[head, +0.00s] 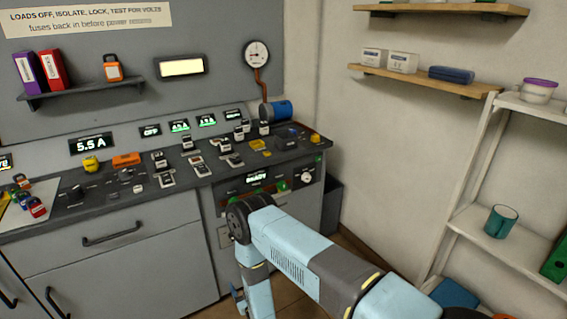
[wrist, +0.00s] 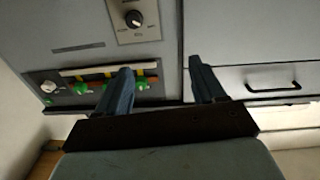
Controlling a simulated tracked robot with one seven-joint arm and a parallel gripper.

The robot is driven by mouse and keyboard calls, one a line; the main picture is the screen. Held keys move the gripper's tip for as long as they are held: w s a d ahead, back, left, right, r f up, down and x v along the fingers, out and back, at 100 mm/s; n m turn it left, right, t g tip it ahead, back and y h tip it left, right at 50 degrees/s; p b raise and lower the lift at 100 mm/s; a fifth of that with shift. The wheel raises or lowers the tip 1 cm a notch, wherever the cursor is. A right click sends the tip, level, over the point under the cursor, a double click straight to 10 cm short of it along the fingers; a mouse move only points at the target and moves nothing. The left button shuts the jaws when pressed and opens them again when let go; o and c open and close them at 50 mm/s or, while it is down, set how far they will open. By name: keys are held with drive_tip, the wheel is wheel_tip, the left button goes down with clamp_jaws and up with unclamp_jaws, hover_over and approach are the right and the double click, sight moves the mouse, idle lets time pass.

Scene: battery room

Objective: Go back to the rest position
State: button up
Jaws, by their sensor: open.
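My gripper (wrist: 160,66) shows in the wrist view with its two dark blue fingers apart and nothing between them. The fingers point toward the grey cabinet front, which appears upside down there. A panel with green knobs (wrist: 82,88) is seen beyond the left finger, and a drawer with a black handle (wrist: 273,86) is right of the right finger. In the head view my pale blue arm is bent in front of the counter's right end, and it hides most or all of the gripper. I cannot tell whether the fingers touch the cabinet.
The grey counter (head: 95,210) carries several switches, fuses and padlocks. A blue cylinder (head: 276,111) stands at its back right. A white shelf rack (head: 481,236) with a teal mug (head: 501,221) stands at the right. Wooden wall shelves (head: 425,79) hang above. Some floor shows between counter and rack.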

drive_tip(key=w+d+r+m+g+h, duration=0.1)
drive_tip(key=w+r, duration=0.7)
drive_tip(key=r, duration=0.3)
drive_tip(key=w+d+r+m+g+h, duration=0.1)
drive_tip(key=w+r, duration=0.7)
drive_tip(key=r, duration=0.2)
drive_tip(key=d+r+g+h, duration=0.1)
drive_tip(key=d+r, duration=0.3)
drive_tip(key=r, duration=0.4)
drive_tip(key=d+r+m+h, duration=0.1)
drive_tip(key=d+r, duration=0.3)
drive_tip(key=r, duration=0.4)
drive_tip(key=d+r+g+h, duration=0.1)
drive_tip(key=d+r, duration=0.3)
drive_tip(key=r, duration=0.5)
drive_tip(key=s+d+r+m+g+h, duration=0.2)
drive_tip(key=s+d+r+g, duration=0.1)
drive_tip(key=s+d+r, duration=1.25)
drive_tip(key=s+d+r+g, duration=0.1)
drive_tip(key=s+d, duration=0.2)
drive_tip(key=s, duration=0.6)
drive_tip(key=s+d+r+m+g+h, duration=0.1)
drive_tip(key=s+d+r, duration=0.1)
drive_tip(key=s, duration=0.7)
drive_tip(key=s+d+r+g, duration=0.1)
drive_tip(key=s+d+r, duration=0.1)
drive_tip(key=s+d, duration=0.3)
drive_tip(key=s, duration=0.3)
drive_tip(key=shift+s+m+h, duration=0.4)
drive_tip(key=shift+d, duration=0.1)
